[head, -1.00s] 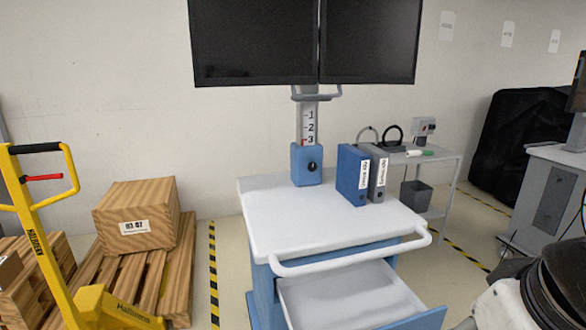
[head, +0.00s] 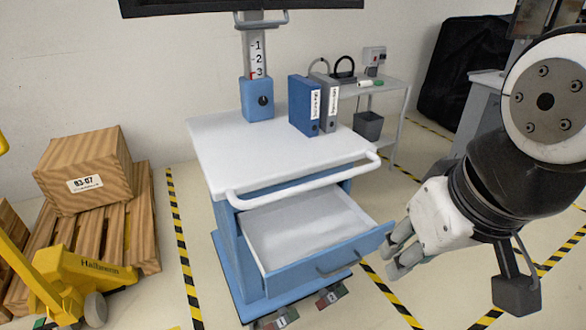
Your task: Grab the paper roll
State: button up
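I cannot make out a paper roll for certain. My gripper (head: 398,252) is at the right, near the front right corner of the open drawer (head: 305,228), far from the side table. Its grey fingers point left and nothing shows in them. Their opening is unclear from this angle.
The blue cart has a mostly bare white top (head: 255,155) with blue (head: 303,104) and grey (head: 328,105) binders at the back. The drawer is pulled out and looks empty. A side table (head: 385,90) stands behind. A pallet with a box (head: 85,170) and a yellow pallet jack (head: 75,272) are left.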

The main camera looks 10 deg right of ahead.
aim_at(365, 83)
jog(key=i+l+z, duration=0.35)
jog(key=i, duration=0.15)
jog(key=i+l+z, duration=0.35)
jog(key=i, duration=0.45)
jog(key=i+z, duration=0.35)
jog(key=i, duration=1.4)
jog(key=i+l+u, duration=0.15)
jog(key=i, duration=0.8)
jog(key=i+l+u, duration=0.15)
jog(key=i+u, duration=0.35)
jog(key=i+l+u, duration=0.95)
jog(key=j, duration=0.1)
